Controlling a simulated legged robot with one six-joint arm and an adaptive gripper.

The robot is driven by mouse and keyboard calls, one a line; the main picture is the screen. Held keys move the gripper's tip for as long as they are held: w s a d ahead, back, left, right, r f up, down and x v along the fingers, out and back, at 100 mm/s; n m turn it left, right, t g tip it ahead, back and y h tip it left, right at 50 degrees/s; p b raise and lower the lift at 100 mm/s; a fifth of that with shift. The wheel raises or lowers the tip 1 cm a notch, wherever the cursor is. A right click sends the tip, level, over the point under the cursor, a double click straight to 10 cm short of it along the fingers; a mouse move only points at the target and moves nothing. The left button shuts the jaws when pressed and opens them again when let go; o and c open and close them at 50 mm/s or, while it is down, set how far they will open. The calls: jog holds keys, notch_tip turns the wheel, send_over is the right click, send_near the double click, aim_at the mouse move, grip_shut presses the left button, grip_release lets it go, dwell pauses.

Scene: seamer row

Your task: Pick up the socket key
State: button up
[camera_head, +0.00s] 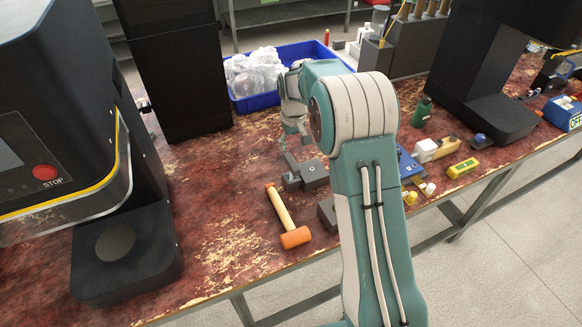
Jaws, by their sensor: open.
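My gripper (294,142) is at the end of my teal and white arm, over the middle of the worn red bench, fingers pointing down. It is open, and I see nothing held in it. My arm hides part of the bench to the right.
A mallet (283,213) with an orange head lies in front. A blue crate (262,101) with clear plastic bags stands behind. Black machines stand at left (120,255) and right (487,110). A green bottle (422,112) and a yellow tool (462,168) are right of my arm. Bench left of the mallet is clear.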

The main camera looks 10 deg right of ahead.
aim_at(291, 161)
notch_tip(291, 161, down, 5)
jog(key=shift+r, duration=0.15)
jog(key=f, duration=0.5)
jog(key=shift+w+a+f, duration=0.1)
jog(key=shift+w+a, duration=0.1)
jog(key=shift+w, duration=0.05)
grip_shut()
